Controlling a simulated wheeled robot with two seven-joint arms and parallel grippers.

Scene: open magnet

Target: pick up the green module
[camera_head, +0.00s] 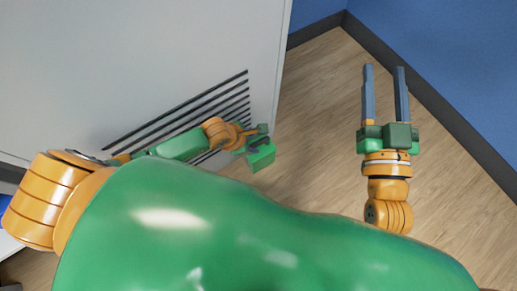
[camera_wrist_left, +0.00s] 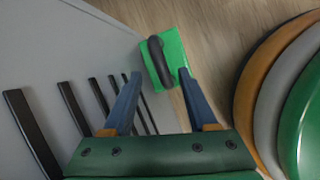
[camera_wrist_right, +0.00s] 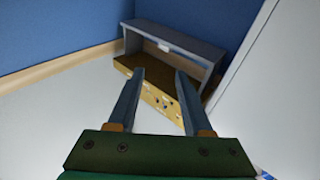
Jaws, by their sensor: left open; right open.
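The green module (camera_head: 261,157) is a small bright green block with a dark handle, beside the lower right edge of the grey cabinet in the head view. In the left wrist view the module (camera_wrist_left: 173,62) and its dark curved handle (camera_wrist_left: 157,62) lie just beyond and between my left fingertips. My left gripper (camera_wrist_left: 160,74) is open and pointed at the handle; I cannot tell whether it touches. In the head view my left gripper (camera_head: 256,137) is small and partly hides the module. My right gripper (camera_head: 384,68) is open, empty and far to the right, over the floor.
The grey cabinet (camera_head: 130,60) with dark vent slots (camera_head: 190,105) stands close to my left arm. Wood floor (camera_head: 310,120) is clear between the arms. A blue wall (camera_head: 440,50) is at the right. The right wrist view shows a grey box with a yellow panel (camera_wrist_right: 155,95).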

